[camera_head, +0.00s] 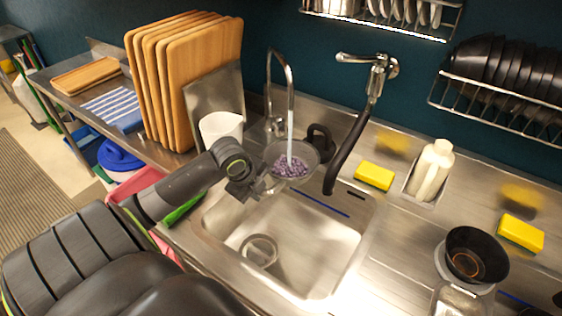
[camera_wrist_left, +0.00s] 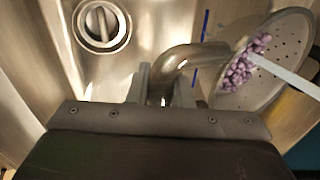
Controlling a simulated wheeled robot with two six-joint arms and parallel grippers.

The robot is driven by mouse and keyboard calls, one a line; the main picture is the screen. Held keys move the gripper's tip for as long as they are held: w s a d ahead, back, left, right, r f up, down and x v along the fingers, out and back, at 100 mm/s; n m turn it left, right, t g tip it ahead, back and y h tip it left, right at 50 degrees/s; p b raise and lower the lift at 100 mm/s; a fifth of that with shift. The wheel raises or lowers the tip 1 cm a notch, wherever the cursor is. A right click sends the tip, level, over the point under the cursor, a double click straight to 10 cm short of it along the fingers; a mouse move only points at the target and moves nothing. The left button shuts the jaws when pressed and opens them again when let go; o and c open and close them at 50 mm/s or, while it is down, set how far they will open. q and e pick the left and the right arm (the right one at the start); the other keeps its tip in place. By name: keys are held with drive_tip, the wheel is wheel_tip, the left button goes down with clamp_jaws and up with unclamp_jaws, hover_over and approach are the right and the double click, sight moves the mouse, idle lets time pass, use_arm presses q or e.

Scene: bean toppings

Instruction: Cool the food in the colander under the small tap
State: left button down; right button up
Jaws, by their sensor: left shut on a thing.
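My left gripper (camera_head: 262,187) is shut on the handle of a grey metal colander (camera_head: 313,158). It holds the colander over the back of the sink. Purple beans (camera_head: 289,168) lie in the colander. The small tap (camera_head: 291,72) arches above it, and a pale stream of water (camera_head: 290,135) falls onto the beans. In the left wrist view the fingers (camera_wrist_left: 172,92) are on the colander handle (camera_wrist_left: 190,55), with the perforated bowl (camera_wrist_left: 270,85), the beans (camera_wrist_left: 243,62) and the stream (camera_wrist_left: 285,72) at the right. My right gripper is out of view.
The sink basin (camera_head: 312,245) below is empty apart from its drain (camera_head: 259,251). A black hose tap (camera_head: 350,150) hangs right of the colander. A white jug (camera_head: 221,128) and upright wooden boards (camera_head: 160,85) stand at the left. Yellow sponges (camera_head: 374,177) and a white bottle (camera_head: 433,170) are at the right.

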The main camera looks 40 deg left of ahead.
use_arm(q)
drive_tip(key=s+d+p, duration=0.2)
drive_tip(key=s+d, duration=0.1)
drive_tip(key=s, duration=0.5)
drive_tip(key=shift+p, duration=0.3)
drive_tip(key=shift+r, duration=0.1)
idle(0.4)
drive_tip(key=s+d+r+p, duration=0.1)
drive_tip(key=s+r+p, duration=0.2)
drive_tip(key=r+p, duration=0.2)
drive_tip(key=shift+s+d, duration=0.15)
drive_tip(key=shift+s, duration=0.15)
drive_tip(key=shift+f, duration=0.1)
idle(0.4)
